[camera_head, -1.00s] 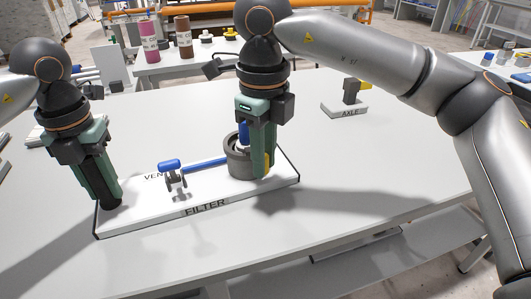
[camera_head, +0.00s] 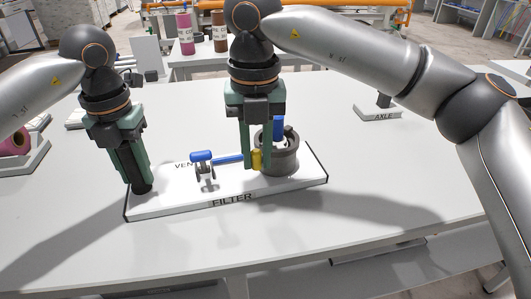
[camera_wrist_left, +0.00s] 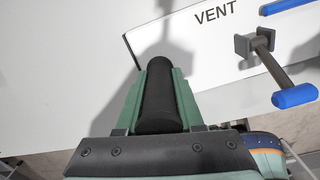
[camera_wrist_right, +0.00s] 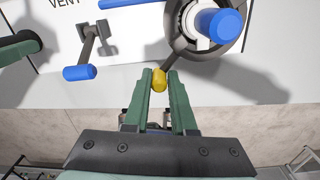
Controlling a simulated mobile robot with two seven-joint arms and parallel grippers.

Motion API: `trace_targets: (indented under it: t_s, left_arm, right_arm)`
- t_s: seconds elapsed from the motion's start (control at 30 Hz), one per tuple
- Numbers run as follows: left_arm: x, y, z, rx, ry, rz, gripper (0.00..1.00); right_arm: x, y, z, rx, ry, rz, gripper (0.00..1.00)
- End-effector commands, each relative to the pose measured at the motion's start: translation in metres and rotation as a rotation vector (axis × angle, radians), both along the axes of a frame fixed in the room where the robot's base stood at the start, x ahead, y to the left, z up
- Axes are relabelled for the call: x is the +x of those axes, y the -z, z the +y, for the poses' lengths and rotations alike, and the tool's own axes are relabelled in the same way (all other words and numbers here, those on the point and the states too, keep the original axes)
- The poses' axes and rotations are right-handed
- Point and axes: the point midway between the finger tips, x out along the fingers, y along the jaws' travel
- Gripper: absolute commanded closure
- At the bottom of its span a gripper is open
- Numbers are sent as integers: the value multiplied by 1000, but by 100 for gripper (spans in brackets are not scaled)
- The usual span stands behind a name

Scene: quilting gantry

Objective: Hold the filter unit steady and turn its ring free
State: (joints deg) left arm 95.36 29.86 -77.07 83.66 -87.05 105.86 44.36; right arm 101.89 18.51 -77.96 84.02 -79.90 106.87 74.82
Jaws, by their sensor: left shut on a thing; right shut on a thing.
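The filter unit is a white base plate (camera_head: 310,180) marked FILTER on the table. A dark upright post (camera_head: 141,186) stands at its left end. My left gripper (camera_head: 138,178) is shut on this post; the left wrist view shows the post (camera_wrist_left: 157,95) between its fingers. A round grey housing with a ring (camera_head: 283,162) sits at the right, with a blue-topped piece (camera_wrist_right: 218,25) at its middle. A dark arm with a yellow tip (camera_wrist_right: 159,82) sticks out from the ring. My right gripper (camera_wrist_right: 160,78) is shut on the yellow tip, at the housing's front left.
A vent lever with a blue handle (camera_head: 201,156) stands between the grippers, and a blue pipe (camera_head: 229,160) runs to the housing. A block marked AXLE (camera_head: 378,112) lies at the back right. A pink roll (camera_head: 14,142) sits at far left. The table's right side is clear.

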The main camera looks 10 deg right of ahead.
Motion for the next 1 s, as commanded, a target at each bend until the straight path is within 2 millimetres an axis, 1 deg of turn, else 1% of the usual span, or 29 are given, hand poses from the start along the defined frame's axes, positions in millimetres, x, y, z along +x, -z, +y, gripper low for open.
trace_targets:
  t_s: [0.03, 0.3, 0.7, 0.73, 1.0]
  left_arm:
    - [-2, 6, -1, 4, 6, 12, 100]
    - [-2, 6, -1, 4, 8, 12, 100]
    - [-2, 6, -2, 4, 11, 12, 100]
    - [-2, 6, -2, 4, 11, 12, 100]
    - [-2, 6, -1, 4, 11, 12, 100]
  right_arm:
    - [2, -1, 4, 11, 14, -7, 100]
    - [5, -1, 7, 11, 72, -8, 100]
    - [6, -2, 7, 11, 79, -11, 100]
    - [6, -2, 7, 11, 79, -11, 75]
    - [5, -1, 6, 7, 80, -8, 46]
